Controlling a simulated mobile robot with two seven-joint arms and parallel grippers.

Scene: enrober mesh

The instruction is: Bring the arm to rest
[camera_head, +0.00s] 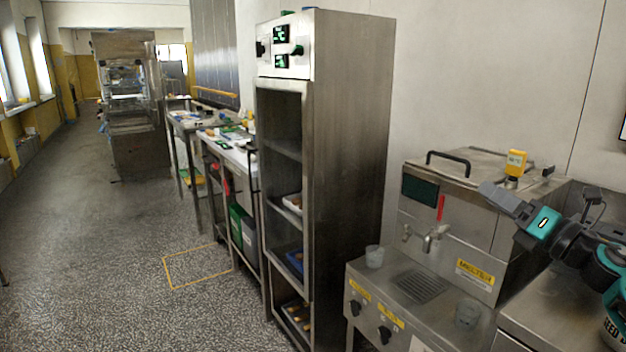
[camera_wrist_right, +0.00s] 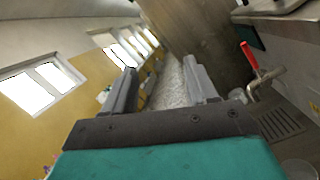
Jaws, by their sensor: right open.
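My right arm comes in from the right edge in the head view. Its gripper (camera_head: 498,201) is in front of the steel melter (camera_head: 470,230), near the red-handled tap (camera_head: 434,236). In the right wrist view the two fingers of the right gripper (camera_wrist_right: 160,88) stand apart with nothing between them. The red-handled tap (camera_wrist_right: 256,80) shows to the right of the fingers there, apart from them. I cannot tell whether the gripper touches the melter in the head view. My left gripper is in neither view.
A tall steel cabinet (camera_head: 350,130) with trays on its shelves stands left of the melter. Clear cups stand by the drip grate (camera_head: 420,286), one left (camera_head: 374,256) and one right (camera_head: 467,313). A yellow device (camera_head: 515,163) sits on the melter. The speckled floor (camera_head: 110,260) is open at left.

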